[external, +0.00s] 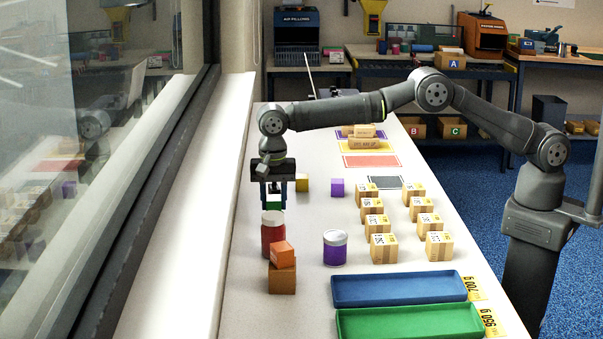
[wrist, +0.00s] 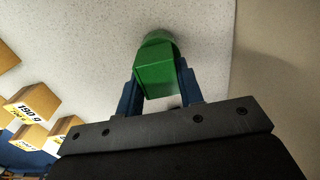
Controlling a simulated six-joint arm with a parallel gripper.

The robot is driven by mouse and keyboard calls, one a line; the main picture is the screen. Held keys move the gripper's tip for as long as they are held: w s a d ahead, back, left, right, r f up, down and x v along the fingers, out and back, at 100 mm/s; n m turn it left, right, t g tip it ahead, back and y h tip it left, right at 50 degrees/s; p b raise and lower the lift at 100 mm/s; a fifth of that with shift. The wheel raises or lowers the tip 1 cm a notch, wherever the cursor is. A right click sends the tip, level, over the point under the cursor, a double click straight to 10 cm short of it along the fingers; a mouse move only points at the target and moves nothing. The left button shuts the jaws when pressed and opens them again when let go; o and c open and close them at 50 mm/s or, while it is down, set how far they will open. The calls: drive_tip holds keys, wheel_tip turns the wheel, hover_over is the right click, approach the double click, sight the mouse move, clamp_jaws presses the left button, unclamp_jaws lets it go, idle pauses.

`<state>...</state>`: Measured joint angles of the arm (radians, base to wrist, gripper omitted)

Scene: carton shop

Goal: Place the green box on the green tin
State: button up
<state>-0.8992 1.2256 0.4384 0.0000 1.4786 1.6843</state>
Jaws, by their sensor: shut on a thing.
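My gripper (external: 273,194) points down over the left part of the table, with its blue fingers shut on the green box (wrist: 156,76). In the wrist view, the round green tin (wrist: 158,37) shows just beyond the box and is partly hidden by it. The box is at or just above the tin; I cannot tell whether they touch. In the external view, the box and tin are small and partly hidden by the fingers and by the red tin (external: 272,238) in front.
An orange box on a brown box (external: 282,279) stands in front of the red tin. A purple tin (external: 335,249) is to the right. Several cartons (external: 383,248) and blue and green trays (external: 400,288) lie right.

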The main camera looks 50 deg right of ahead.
sight(274, 197)
drive_tip(key=shift+f, duration=0.1)
drive_tip(key=o, duration=1)
wheel_tip(274, 197, up, 12)
drive_tip(key=shift+r, duration=0.2)
drive_tip(key=shift+f, duration=0.1)
wheel_tip(274, 197, down, 13)
drive_tip(key=shift+r, duration=2.4)
